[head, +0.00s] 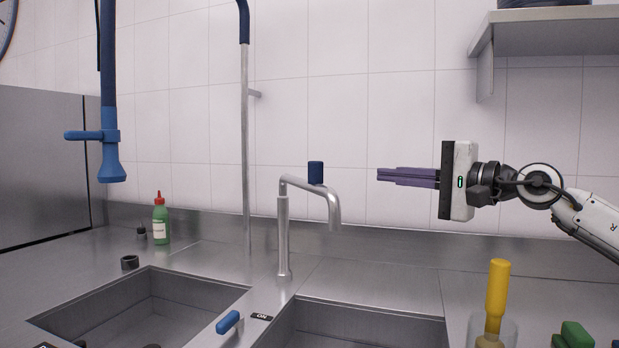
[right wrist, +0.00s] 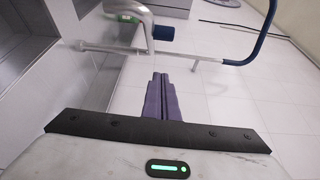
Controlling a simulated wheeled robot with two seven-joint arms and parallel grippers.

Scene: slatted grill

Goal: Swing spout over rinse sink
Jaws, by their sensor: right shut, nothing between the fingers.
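The metal spout (head: 304,187) sits on an upright post between two sinks and points to the right, its tip over the right-hand sink (head: 360,324). A dark blue knob (head: 315,172) stands on top of the spout. The left-hand sink (head: 140,305) is to the left of the post. My right gripper (head: 380,174) is shut and empty, to the right of the spout and apart from it, at about the height of the knob. In the right wrist view its purple fingers lie together, with the spout (right wrist: 130,12) and knob (right wrist: 163,32) beyond them. My left gripper is not in view.
A blue spray head (head: 111,165) hangs at the left. A tall riser pipe (head: 246,150) stands behind the left sink. A green bottle (head: 160,221), a blue lever (head: 228,322) and a yellow-handled brush (head: 497,290) are on the counter. A shelf (head: 550,32) juts out at upper right.

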